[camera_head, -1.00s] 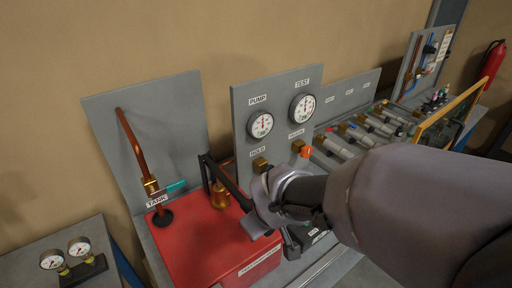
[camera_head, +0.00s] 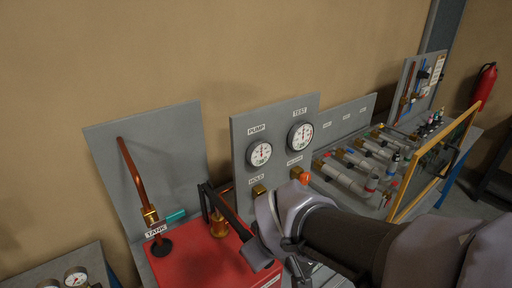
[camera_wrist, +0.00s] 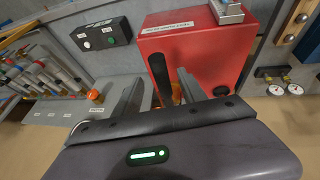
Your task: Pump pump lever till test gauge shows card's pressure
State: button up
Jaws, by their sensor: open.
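The black pump lever (camera_head: 229,215) slopes down to the right from a post on the red tank (camera_head: 190,262). Its lower end is partly hidden by my gripper (camera_head: 278,260). My gripper is open beside that end; in the wrist view a dark bar (camera_wrist: 160,76) shows between its fingers (camera_wrist: 160,88), apparently the lever. I cannot tell whether they touch. The PUMP gauge (camera_head: 260,153) and TEST gauge (camera_head: 300,137) are on the grey panel (camera_head: 240,135). Their needles point roughly upward; the values are too small to read. I cannot make out the pressure card.
A brass HOLD valve (camera_head: 258,191) and an orange-red knob (camera_head: 300,175) sit just above my gripper. Pipes with fittings (camera_head: 350,180) and a yellow-framed panel (camera_head: 430,165) stand to the right. Small gauges (camera_head: 76,277) are at lower left.

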jog(key=p+v, duration=0.2)
jog(key=v, duration=0.7)
jog(key=shift+r, duration=0.3)
jog(key=shift+s, duration=0.15)
dwell(0.3)
